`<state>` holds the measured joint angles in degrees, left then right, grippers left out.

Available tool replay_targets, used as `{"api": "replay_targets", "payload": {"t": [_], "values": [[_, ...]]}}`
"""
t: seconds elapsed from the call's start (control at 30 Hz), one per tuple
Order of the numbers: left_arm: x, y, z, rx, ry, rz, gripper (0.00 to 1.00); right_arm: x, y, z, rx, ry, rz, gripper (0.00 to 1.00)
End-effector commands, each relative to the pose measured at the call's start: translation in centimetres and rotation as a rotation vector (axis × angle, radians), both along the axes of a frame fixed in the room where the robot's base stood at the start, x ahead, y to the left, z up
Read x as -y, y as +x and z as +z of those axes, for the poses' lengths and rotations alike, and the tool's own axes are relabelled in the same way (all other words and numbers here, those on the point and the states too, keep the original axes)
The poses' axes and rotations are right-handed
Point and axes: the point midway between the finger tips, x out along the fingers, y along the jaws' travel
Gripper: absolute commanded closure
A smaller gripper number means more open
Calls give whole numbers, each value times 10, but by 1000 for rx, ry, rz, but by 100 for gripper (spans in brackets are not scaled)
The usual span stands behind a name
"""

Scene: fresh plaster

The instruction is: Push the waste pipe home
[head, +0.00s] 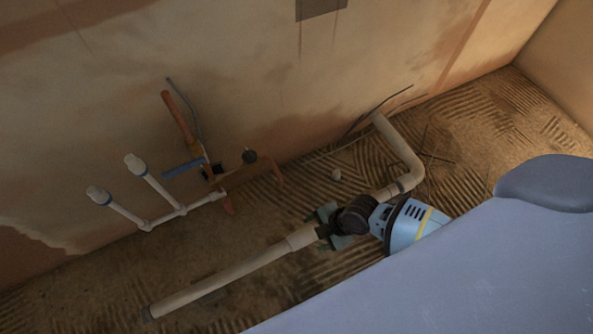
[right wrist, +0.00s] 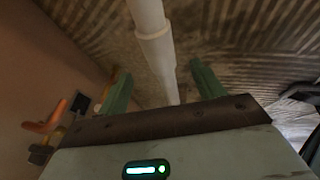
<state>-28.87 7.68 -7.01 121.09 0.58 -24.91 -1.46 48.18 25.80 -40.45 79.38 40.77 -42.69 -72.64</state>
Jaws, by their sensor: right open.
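The waste pipe lies along the floor near the wall. Its long straight beige length (head: 230,272) ends in a thicker socket (head: 301,238). An elbowed length (head: 405,160) bends back to the wall on the right. My right gripper (head: 327,227) is over the pipe just right of the socket and hides part of it in the head view. In the right wrist view its green fingers (right wrist: 160,72) are apart, with the narrower pipe (right wrist: 169,86) showing between them. That pipe meets the socket (right wrist: 156,52); how deep it sits cannot be told. My left gripper is not in view.
A thin dark cable (head: 388,99) is by the elbow.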

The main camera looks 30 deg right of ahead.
Motion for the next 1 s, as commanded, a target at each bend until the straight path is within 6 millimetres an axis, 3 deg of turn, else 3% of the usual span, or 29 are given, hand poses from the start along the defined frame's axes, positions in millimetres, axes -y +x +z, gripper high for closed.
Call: {"api": "replay_targets", "payload": {"t": [0.27,0.7,1.0], "values": [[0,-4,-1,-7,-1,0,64,-1,2,-4,1,-2,2,33],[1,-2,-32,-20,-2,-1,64,-24,15,-58,-1,-1,0,33],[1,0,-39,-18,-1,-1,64,-30,19,-71,1,-1,2,33]]}}
